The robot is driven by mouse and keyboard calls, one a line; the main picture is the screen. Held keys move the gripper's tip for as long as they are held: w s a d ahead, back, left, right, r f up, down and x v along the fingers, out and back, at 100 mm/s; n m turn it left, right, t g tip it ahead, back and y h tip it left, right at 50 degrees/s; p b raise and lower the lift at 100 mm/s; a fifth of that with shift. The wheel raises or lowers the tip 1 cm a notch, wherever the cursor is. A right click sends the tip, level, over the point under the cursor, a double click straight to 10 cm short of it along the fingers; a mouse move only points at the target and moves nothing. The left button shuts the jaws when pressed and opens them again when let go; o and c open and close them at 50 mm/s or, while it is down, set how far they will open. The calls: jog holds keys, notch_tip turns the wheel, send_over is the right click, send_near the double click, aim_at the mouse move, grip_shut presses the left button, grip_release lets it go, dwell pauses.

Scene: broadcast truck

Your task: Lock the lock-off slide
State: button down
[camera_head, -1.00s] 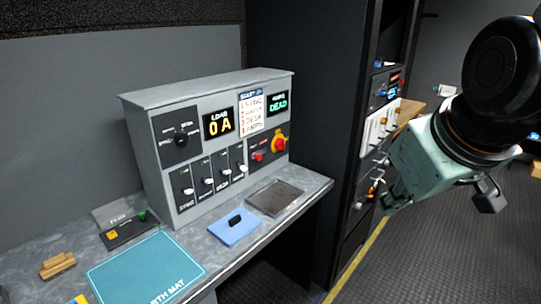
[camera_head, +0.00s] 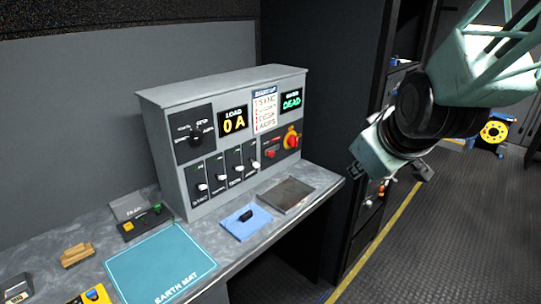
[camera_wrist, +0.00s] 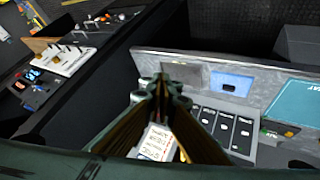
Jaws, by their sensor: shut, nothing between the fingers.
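The grey console (camera_head: 222,88) stands on the bench. Its right-hand dark panel holds a red and yellow rotary knob (camera_head: 292,139) and, left of it, a small red part (camera_head: 270,154) that looks like the lock-off slide. Its label and exact position are too small to read. My gripper (camera_head: 357,172) is right of the console, apart from it, beyond the bench's right end. In the wrist view my gripper (camera_wrist: 160,88) has its fingertips together with nothing between them. The fingers hide part of the console there, and the red part cannot be made out.
Several white-tipped levers (camera_head: 227,178) line the console's lower front. A grey tray (camera_head: 287,195), a blue mat with a black piece (camera_head: 246,222) and a teal earth mat (camera_head: 160,264) lie on the bench. A dark rack (camera_head: 372,110) stands behind my arm.

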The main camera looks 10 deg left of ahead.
jog(key=w+a+f+n+t+y+p, duration=0.1)
jog(key=w+a+f+n+p, duration=0.1)
jog(key=w+a, duration=0.35)
jog(key=w+a+f+n+t+y+p, duration=0.1)
jog(key=w+a+f+n, duration=0.15)
jog(key=w+a, duration=0.35)
jog(key=w+a+f+n+t+y+p, duration=0.1)
jog(key=w+a+f+n+p, duration=0.1)
jog(key=a, duration=0.5)
jog(key=w+a+f+n+t+y+p, duration=0.1)
jog(key=w+a+f+n+p, duration=0.1)
jog(key=w+a+f+n, duration=0.2)
jog(key=shift+w+a+f+t+y, duration=0.2)
jog(key=shift+a+f+t+y, duration=0.1)
jog(key=shift+a, duration=1.1)
send_near(267, 153)
jog(key=w+a, duration=0.2)
jog(key=shift+w+d+f+p, duration=0.1)
jog(key=shift+w+f+p, duration=0.25)
jog(key=shift+w+f, duration=0.4)
jog(key=shift+w, duration=0.1)
